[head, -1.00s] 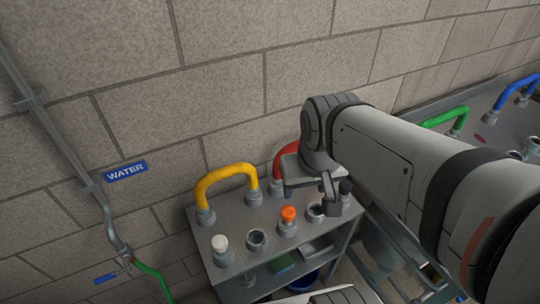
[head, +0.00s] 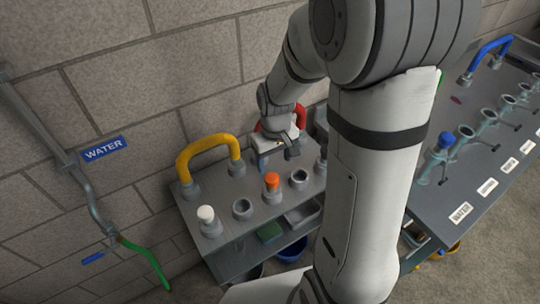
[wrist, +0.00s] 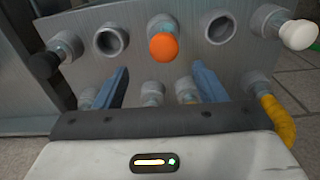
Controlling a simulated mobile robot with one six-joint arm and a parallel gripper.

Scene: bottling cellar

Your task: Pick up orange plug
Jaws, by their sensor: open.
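The orange plug (head: 272,181) sits upright in a grey socket in the front row of the metal bench, between two empty sockets. In the wrist view the orange plug (wrist: 163,47) is ahead of my gripper, centred between the fingers and beyond their tips. My gripper (wrist: 160,78) is open and empty, with its two blue-grey fingers apart. In the head view my gripper (head: 278,153) is behind the orange plug, in front of the red hose. The fingertips are hard to make out there.
A white plug (head: 206,214) stands at the left end of the row, and a black plug (wrist: 45,64) at the other end. A yellow hose (head: 208,148) and a red hose (head: 268,124) arch behind. A second bench (head: 478,166) with a blue plug (head: 446,140) stands right.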

